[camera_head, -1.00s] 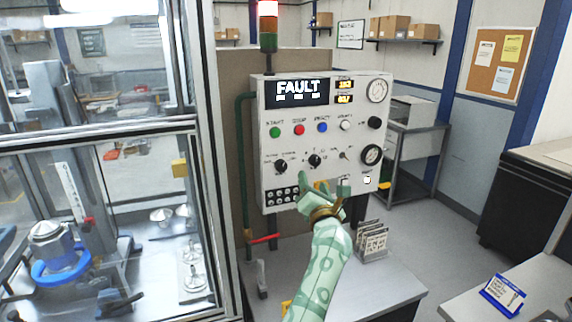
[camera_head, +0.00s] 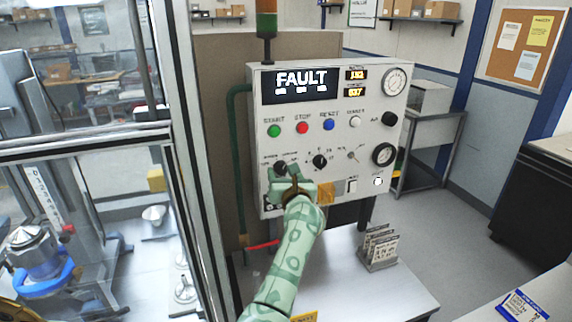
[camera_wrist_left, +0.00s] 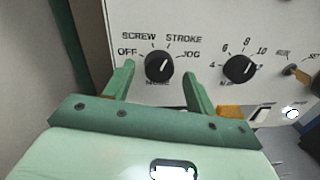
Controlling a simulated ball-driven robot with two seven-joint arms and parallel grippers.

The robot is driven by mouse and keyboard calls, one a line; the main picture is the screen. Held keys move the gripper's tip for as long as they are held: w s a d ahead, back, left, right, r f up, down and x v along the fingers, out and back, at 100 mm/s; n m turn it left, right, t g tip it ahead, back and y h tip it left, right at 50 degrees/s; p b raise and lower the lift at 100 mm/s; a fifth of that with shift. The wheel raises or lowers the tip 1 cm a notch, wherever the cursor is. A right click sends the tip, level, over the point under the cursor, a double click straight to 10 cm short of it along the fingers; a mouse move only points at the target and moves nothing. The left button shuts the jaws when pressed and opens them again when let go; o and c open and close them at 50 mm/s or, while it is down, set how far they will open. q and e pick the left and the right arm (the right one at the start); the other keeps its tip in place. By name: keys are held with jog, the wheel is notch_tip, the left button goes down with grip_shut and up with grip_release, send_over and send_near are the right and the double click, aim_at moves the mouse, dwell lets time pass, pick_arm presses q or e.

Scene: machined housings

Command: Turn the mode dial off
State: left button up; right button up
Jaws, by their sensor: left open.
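The mode dial (camera_wrist_left: 159,66) is a round black knob on the white control panel, with OFF, SCREW, STROKE and JOG printed around it. Its white mark appears to point up and slightly right, toward STROKE. In the head view the dial (camera_head: 280,168) sits at the panel's lower left. My left gripper (camera_head: 288,174) is in front of it, open, its green fingers on either side of the dial. In the wrist view the dial lies between the fingertips, with gaps at both sides; whether they reach the dial's depth I cannot tell. My right gripper is out of view.
A second black dial (camera_wrist_left: 239,69) with numbers is close to the right finger. Start, stop and reset buttons (camera_head: 302,127) are above, under a FAULT display (camera_head: 301,83). A glass-fronted machine stands at the left. A card rack (camera_head: 379,248) is on the table below.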

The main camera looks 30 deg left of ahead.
pick_arm(q)
jog(key=shift+w+a, duration=0.4)
jog(key=shift+s, duration=0.2)
jog(key=shift+c, duration=0.6)
jog(key=c, duration=0.9)
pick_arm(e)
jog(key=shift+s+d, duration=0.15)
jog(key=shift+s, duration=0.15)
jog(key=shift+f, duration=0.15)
